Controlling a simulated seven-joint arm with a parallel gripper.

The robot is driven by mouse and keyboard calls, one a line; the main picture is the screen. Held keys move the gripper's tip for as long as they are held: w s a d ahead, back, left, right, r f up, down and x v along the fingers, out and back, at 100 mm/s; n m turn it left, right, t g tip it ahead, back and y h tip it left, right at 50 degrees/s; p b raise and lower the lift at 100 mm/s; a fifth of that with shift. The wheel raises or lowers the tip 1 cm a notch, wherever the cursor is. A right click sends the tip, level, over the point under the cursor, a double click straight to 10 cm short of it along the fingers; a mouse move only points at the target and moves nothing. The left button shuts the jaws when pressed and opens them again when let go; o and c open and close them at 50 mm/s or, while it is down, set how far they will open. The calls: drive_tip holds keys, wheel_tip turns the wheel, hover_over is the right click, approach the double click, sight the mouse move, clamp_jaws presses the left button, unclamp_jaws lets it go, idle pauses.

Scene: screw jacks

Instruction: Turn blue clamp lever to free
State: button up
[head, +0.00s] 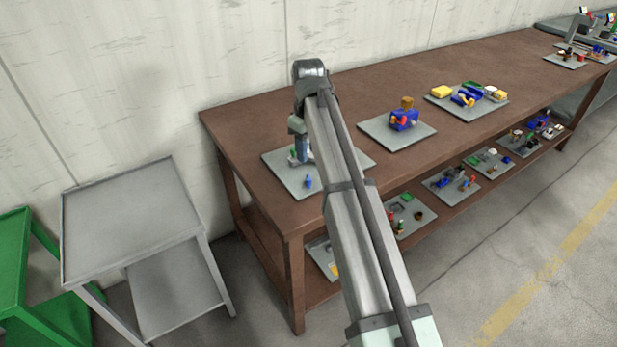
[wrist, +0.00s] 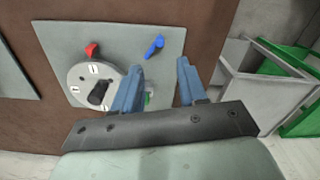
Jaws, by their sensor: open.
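The blue clamp lever (wrist: 154,46) is a small blue piece on a grey plate (wrist: 55,38). In the head view it shows as a small blue piece (head: 308,182) near the front of the nearest plate (head: 284,178). My gripper (wrist: 160,64) is open and empty above this plate. In the wrist view the lever appears just beyond the fingertips, between their lines and apart from both. In the head view my arm hides part of the plate, and the fingers are hard to make out.
Left of the fingers in the wrist view is a round grey dial (wrist: 77,84) with white labels, a black knob (wrist: 98,93) and a red pointer (wrist: 91,50). A green part (wrist: 148,99) shows between the fingers. More plates with parts stand along the brown table (head: 365,95).

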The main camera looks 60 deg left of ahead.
sight(309, 179)
wheel_tip(309, 179, down, 10)
drive_tip(key=shift+f, duration=0.1)
idle(0.4)
clamp_jaws()
idle(0.3)
